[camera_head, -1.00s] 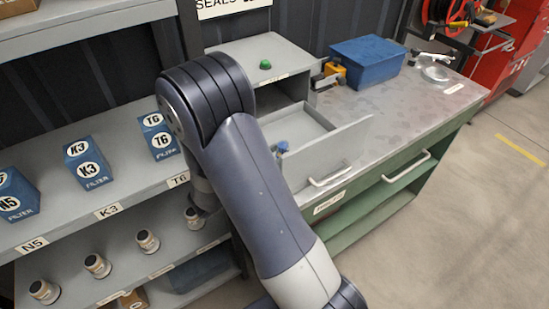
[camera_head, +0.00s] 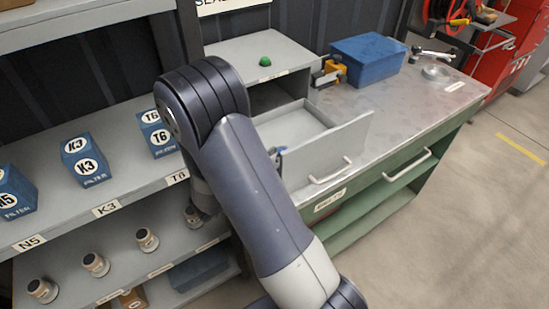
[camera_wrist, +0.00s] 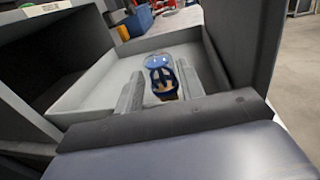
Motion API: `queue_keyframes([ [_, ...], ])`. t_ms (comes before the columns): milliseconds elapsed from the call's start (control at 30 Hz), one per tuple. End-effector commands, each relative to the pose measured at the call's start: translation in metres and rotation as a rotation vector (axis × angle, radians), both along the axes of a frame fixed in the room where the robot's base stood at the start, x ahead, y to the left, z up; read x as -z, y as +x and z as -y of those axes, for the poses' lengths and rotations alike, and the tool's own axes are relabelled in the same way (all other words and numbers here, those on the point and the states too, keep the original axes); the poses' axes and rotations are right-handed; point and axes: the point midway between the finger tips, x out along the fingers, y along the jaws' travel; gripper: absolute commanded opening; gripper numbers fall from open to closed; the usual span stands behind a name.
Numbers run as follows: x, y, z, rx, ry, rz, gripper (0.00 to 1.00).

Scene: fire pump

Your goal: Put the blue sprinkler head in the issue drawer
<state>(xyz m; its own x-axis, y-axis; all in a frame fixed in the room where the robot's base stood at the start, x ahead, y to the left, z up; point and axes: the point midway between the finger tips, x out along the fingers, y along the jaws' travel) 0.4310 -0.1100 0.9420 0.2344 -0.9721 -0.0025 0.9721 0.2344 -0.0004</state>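The blue sprinkler head (camera_wrist: 162,80), with a gold-coloured part, sits between the two fingers of my gripper (camera_wrist: 160,88) in the wrist view. The fingers lie against its sides. In the head view only a small bit of blue (camera_head: 276,152) shows beside my arm, which hides my gripper. The issue drawer (camera_head: 345,145) is pulled out from the grey cabinet on the bench. Its visible floor is bare. The sprinkler head is over the drawer's near part; its height above the floor is hard to tell.
A green object (camera_head: 265,62) sits on the grey cabinet (camera_head: 245,48). Shelves with blue filter boxes (camera_head: 85,162) are at left. Open floor lies at right.

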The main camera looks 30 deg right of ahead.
Motion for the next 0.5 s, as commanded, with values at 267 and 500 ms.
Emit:
queue_keyframes([
  [267,-0.0003,0.0,0.0,0.0,0.0,0.0,0.53],
  [500,-0.0045,0.0,0.0,0.0,0.0,0.001,0.53],
])
